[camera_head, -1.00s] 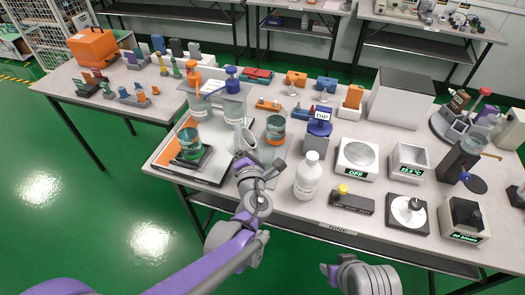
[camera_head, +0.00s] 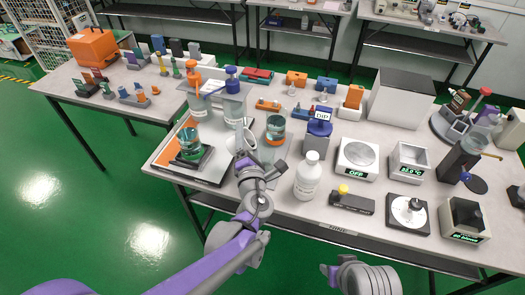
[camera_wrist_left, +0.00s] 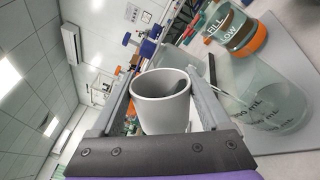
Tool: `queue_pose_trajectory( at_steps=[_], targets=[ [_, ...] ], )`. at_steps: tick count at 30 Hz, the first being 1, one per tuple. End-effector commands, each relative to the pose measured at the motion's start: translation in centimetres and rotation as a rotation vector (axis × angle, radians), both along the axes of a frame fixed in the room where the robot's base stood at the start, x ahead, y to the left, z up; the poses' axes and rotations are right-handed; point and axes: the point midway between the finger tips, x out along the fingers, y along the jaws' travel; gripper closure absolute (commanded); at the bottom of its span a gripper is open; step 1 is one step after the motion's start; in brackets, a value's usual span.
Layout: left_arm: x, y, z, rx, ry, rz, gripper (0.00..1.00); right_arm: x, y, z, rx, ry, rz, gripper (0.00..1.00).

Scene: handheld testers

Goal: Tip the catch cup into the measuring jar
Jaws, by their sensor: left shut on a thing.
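The white catch cup (camera_wrist_left: 161,100) is between the fingers of my left gripper (camera_wrist_left: 165,112), which is shut on it. Its open mouth and shaded inside face the wrist camera. In the head view the cup (camera_head: 241,141) is held over the front left of the table, just beyond my left gripper (camera_head: 256,165). A clear jar with mL marks (camera_wrist_left: 270,100), which looks like the measuring jar, stands close to the right of the cup in the wrist view. It is hard to make out in the head view. My right arm shows at the bottom; its fingers are unclear.
An orange-banded jar (camera_head: 275,127) stands behind the cup's right side. A green-filled beaker (camera_head: 191,146) stands on a dark base at left. A white bottle (camera_head: 308,177) stands right of my left gripper. Pump bottles and a switched-off scale (camera_head: 357,156) are nearby.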

Motion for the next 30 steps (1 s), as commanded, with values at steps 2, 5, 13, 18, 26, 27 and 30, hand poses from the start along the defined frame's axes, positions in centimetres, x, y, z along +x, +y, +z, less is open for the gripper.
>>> queue_pose_trajectory(
  at_steps=[2,5,13,18,26,27,30],
  targets=[
    [0.00,0.01,0.01,0.000,0.000,0.000,0.82,0.00,0.00,0.00,0.000,0.000,0.000,0.50],
    [0.00,-0.02,-0.03,0.007,0.001,0.000,0.82,0.00,0.00,-0.03,0.000,0.000,0.000,0.50],
    [0.02,-0.18,-0.14,0.071,0.007,0.000,0.82,0.00,0.00,-0.22,0.000,0.001,0.000,0.50],
    [0.02,-0.17,-0.13,0.070,0.007,0.000,0.82,0.00,0.00,-0.21,0.000,0.001,0.000,0.50],
    [0.02,-0.17,-0.13,0.070,0.007,0.000,0.82,0.00,0.00,-0.21,0.000,0.001,0.000,0.50],
    [0.02,-0.17,-0.13,0.070,0.007,0.000,0.82,0.00,0.00,-0.21,0.000,0.001,0.000,0.50],
    [0.02,-0.17,-0.13,0.072,0.007,0.000,0.82,0.00,0.00,-0.22,0.000,0.001,0.000,0.50]
  ],
)
